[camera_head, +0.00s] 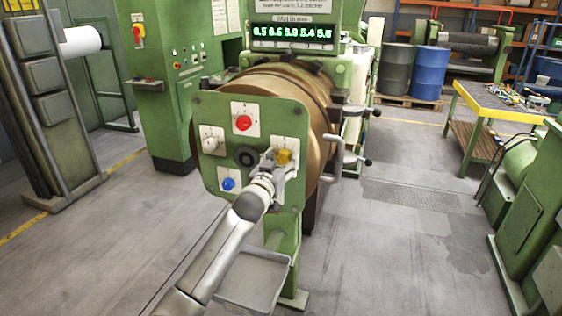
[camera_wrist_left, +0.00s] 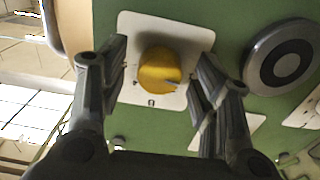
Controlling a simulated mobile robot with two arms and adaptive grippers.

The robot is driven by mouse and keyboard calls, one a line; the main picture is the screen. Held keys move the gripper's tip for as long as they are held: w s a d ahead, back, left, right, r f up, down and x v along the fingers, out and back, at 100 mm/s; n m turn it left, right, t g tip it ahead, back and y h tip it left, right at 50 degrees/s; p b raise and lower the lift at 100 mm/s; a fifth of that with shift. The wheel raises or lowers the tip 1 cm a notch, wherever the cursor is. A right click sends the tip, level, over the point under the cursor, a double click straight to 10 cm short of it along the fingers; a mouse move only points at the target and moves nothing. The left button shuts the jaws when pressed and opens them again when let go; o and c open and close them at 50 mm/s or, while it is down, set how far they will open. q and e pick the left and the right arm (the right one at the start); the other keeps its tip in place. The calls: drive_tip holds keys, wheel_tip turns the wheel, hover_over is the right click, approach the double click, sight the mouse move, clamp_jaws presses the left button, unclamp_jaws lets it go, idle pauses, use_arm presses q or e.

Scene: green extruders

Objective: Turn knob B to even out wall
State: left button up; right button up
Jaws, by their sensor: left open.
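A green panel (camera_head: 222,111) on the extruder's round bronze-coloured head carries a red knob (camera_head: 243,123), a white knob (camera_head: 210,144), a blue knob (camera_head: 228,184) and a yellow knob (camera_head: 285,156), around a black round centre piece (camera_head: 246,156). The knob letters are too small to read surely. My left gripper (camera_head: 277,163) is at the yellow knob, open. In the left wrist view, its fingers (camera_wrist_left: 158,92) stand on either side of the yellow knob (camera_wrist_left: 160,70) on its white plate (camera_wrist_left: 185,36), with gaps visible. My right gripper is not in view.
A display (camera_head: 292,34) above the head shows a row of green numbers, hard to read exactly. A curved handle (camera_head: 334,158) sticks out right of the panel. A metal tray (camera_head: 254,279) sits low under my left arm. Floor on both sides is clear.

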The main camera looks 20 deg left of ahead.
use_arm(q)
drive_tip(key=c, duration=1)
drive_tip(key=shift+m, duration=0.3)
drive_tip(key=m, duration=0.3)
drive_tip(key=shift+a+m+p, duration=0.1)
drive_tip(key=shift+m+p, duration=0.4)
drive_tip(key=shift+m, duration=1.5)
drive_tip(key=o, duration=1)
